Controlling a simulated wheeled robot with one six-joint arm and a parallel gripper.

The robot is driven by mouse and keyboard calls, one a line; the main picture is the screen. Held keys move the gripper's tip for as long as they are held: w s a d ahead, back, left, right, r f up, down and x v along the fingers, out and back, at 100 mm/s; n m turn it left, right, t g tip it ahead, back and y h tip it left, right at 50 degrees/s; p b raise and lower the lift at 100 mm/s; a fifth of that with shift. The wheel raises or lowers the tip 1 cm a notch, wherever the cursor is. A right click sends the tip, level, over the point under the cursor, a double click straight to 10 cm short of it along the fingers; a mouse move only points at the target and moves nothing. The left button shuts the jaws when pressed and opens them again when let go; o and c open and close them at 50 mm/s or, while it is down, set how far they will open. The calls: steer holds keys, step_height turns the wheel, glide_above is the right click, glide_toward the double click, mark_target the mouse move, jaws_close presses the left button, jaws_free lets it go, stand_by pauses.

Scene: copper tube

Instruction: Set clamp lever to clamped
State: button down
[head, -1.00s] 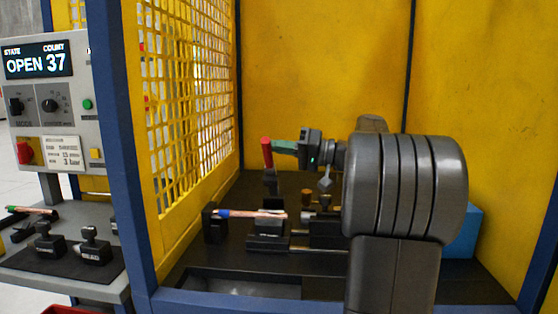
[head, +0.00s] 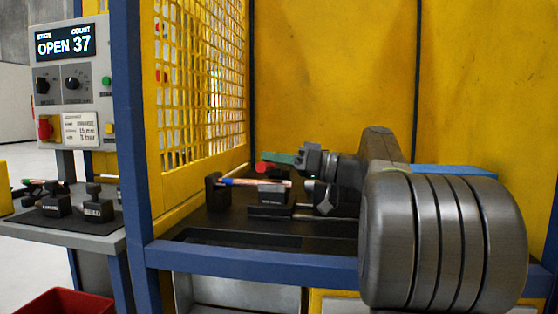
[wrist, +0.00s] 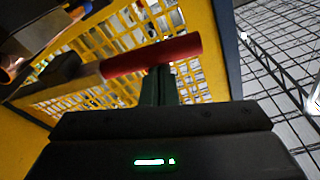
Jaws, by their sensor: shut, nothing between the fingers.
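The clamp lever's red handle (head: 264,167) shows just above the copper tube (head: 257,183) in the head view. It is no longer upright there and its lower part is hidden. In the wrist view the red handle (wrist: 152,55) lies across the picture, joined to a dark arm at left. My gripper (head: 278,158) has green fingers, shut and empty, right at the handle. In the wrist view the fingers (wrist: 158,85) reach up to the handle's side and seem to touch it. The copper tube, with a blue end, rests on black supports.
A yellow mesh guard (head: 200,90) stands left of the fixture and a yellow wall behind. A blue frame bar (head: 250,261) crosses the front. A blue box (head: 452,171) is at the right, and a red bin (head: 65,303) lies low left.

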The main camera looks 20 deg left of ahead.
steer(key=shift+s+d+f+b, duration=0.15)
steer(key=shift+f+b, duration=0.35)
steer(key=shift+f, duration=0.35)
steer(key=shift+s+a+f+b, duration=0.1)
steer(key=shift+f+b, duration=0.35)
steer(key=shift+f, duration=0.35)
steer(key=shift+f, duration=0.25)
step_height(320, 180, up, 6)
steer(key=p, duration=0.3)
steer(key=f+p+v, duration=0.1)
steer(key=v, duration=0.8)
steer(key=shift+w, duration=0.2)
steer(key=shift+d, duration=0.1)
